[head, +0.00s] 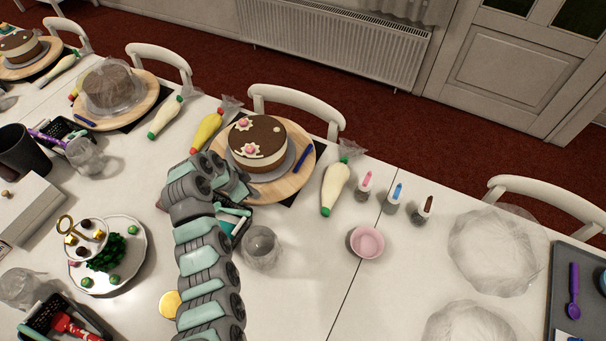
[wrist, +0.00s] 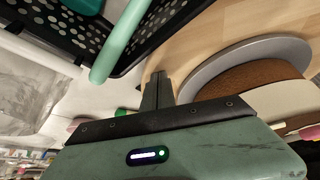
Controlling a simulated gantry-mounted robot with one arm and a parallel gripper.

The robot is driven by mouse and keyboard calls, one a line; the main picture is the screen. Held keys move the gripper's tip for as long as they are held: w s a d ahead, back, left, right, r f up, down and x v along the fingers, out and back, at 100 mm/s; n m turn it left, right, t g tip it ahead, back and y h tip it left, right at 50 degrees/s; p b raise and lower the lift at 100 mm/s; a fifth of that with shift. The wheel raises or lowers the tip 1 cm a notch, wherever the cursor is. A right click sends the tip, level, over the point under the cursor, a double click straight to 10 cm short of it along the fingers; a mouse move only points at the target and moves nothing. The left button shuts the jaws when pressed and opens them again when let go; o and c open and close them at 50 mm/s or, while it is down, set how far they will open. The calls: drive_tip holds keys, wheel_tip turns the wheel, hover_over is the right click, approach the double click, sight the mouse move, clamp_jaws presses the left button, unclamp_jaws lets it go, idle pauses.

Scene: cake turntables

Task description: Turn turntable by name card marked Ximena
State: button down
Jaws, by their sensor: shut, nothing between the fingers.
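A round wooden turntable (head: 301,180) with a brown-and-cream cake (head: 262,152) on a grey board stands at the table's far edge. My gripper (wrist: 157,88) is shut and empty at this turntable's near left edge; the arm mostly hides it in the head view. In the wrist view, the fingertips reach close to the wooden rim (wrist: 212,35), beside the grey cake board (wrist: 230,58). I cannot tell whether they touch the wood. Another wooden turntable (head: 148,92) with a plastic-covered cake stands farther left. I can read no name card, so Ximena's is not identifiable.
A black perforated basket (wrist: 72,38) with a green-tipped tool is close beside the fingers. A tiered stand (head: 130,262) is left.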

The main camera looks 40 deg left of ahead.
sight(290, 189)
drive_tip(key=w+d, duration=0.2)
drive_tip(key=d, duration=0.1)
drive_tip(key=shift+w, duration=0.45)
drive_tip(key=w+d, duration=0.1)
drive_tip(key=w, duration=0.1)
drive_tip(key=w+d, duration=0.2)
drive_tip(key=w, duration=0.1)
drive_tip(key=shift+w+b, duration=0.3)
drive_tip(key=shift+b, duration=0.05)
drive_tip(key=shift+r+p, duration=0.45)
drive_tip(key=shift+r, duration=1)
